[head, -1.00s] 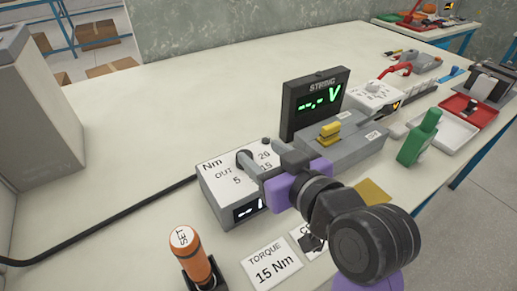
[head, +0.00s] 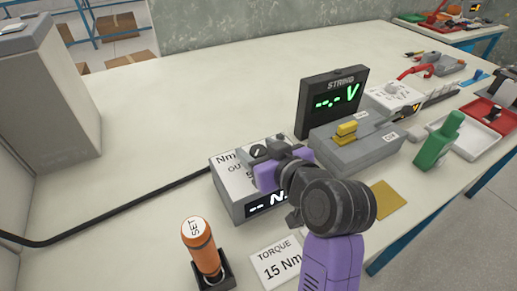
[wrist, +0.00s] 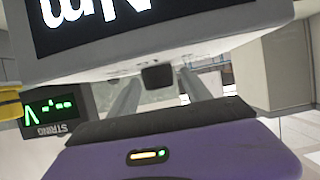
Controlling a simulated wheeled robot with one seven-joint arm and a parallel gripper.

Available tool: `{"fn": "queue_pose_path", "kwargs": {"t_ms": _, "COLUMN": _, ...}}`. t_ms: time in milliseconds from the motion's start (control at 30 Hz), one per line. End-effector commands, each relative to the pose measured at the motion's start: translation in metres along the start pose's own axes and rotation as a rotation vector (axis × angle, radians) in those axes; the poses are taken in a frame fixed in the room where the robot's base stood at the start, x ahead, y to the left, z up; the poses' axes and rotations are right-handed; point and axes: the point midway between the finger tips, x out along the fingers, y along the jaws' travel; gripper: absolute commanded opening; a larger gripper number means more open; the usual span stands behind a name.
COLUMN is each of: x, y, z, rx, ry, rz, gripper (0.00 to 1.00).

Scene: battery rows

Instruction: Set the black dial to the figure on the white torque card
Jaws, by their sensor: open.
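The white torque card (head: 275,264) lies flat on the bench and reads "TORQUE 15 Nm". The black dial (head: 256,152) is on the sloped white face of the grey Nm box (head: 230,188), partly hidden by my gripper. My gripper (head: 265,150) is open over that face, its fingers around the dial area. In the wrist view a dark block (wrist: 157,76), which looks like the dial, sits between the two spread fingers; contact cannot be made out. The dial's setting and most figures are hidden. The box display (head: 262,208) shows dashes and part of "Nm".
An orange SET screwdriver (head: 203,250) stands in a black holder at front left. The STRING meter (head: 332,103) and a grey box with a yellow switch (head: 346,133) stand behind. A green tool (head: 438,142) is to the right.

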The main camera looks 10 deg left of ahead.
Motion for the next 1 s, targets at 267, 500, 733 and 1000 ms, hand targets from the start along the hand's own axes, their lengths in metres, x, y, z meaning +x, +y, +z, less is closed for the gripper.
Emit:
{"fn": "queue_pose_path", "kwargs": {"t_ms": 267, "x": -0.0003, "y": 0.0002, "z": -0.0001, "rx": 0.000, "ry": 0.000, "rz": 0.001, "gripper": 0.27}}
{"fn": "queue_pose_path", "kwargs": {"t_ms": 500, "x": -0.0004, "y": 0.0002, "z": -0.0001, "rx": 0.000, "ry": 0.000, "rz": 0.000, "gripper": 0.00}}
{"fn": "queue_pose_path", "kwargs": {"t_ms": 733, "x": -0.0010, "y": 0.0015, "z": -0.0012, "rx": -0.013, "ry": -0.001, "rz": -0.028, "gripper": 0.00}}
{"fn": "queue_pose_path", "kwargs": {"t_ms": 1000, "x": -0.0021, "y": 0.0039, "z": -0.0027, "rx": -0.061, "ry": -0.002, "rz": -0.151, "gripper": 0.00}}
